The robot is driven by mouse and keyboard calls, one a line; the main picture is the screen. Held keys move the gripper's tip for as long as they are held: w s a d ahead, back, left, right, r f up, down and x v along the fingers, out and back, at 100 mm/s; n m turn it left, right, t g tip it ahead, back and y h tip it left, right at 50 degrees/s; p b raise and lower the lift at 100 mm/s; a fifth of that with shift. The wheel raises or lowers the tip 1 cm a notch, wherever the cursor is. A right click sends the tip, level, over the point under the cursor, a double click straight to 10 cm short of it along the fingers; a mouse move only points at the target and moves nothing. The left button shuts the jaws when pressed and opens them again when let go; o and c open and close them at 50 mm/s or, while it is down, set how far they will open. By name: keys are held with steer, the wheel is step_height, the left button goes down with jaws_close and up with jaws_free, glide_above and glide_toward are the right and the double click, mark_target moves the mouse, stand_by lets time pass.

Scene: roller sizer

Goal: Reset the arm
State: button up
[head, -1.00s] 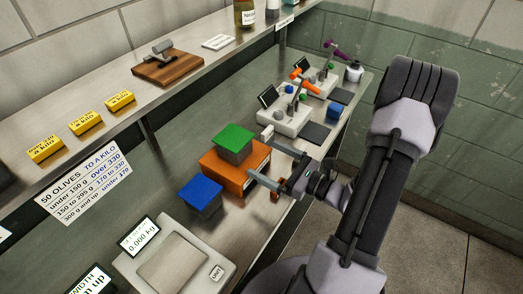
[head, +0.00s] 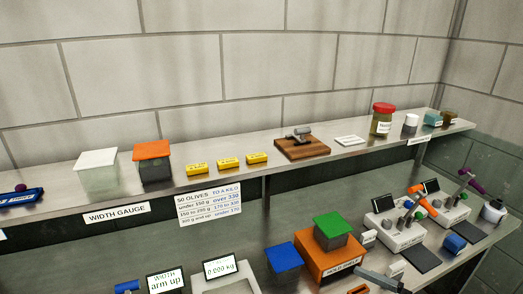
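Only a small part of my gripper (head: 384,281) shows, at the bottom edge of the head view. A grey bar-like part of it lies just right of the orange box (head: 324,266), and the rest is cut off below the frame. I cannot tell its opening. No object is seen held in the visible part. The orange box carries a dark block with a green top (head: 328,224). A blue-topped block (head: 284,257) stands left of the box.
A steel shelf (head: 370,150) along the wall holds yellow blocks (head: 228,162), a wooden board (head: 303,149) and a red-lidded jar (head: 382,118). Below are a scale display (head: 220,266), an "arm up" display (head: 166,281) and lever devices (head: 397,235) at right.

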steer(key=s+a+r+n+g+h, duration=0.35)
steer(key=s+a+n+g, duration=0.55)
steer(key=a+n, duration=0.3)
steer(key=s+d+r+n+t+h, duration=0.1)
steer(key=s+r+n+t+h, duration=0.2)
steer(key=r+n+h, duration=0.3)
steer(key=shift+s+d+r+n+t, duration=0.15)
steer(key=shift+s+r+n+t, duration=0.25)
steer(key=shift+n, duration=0.6)
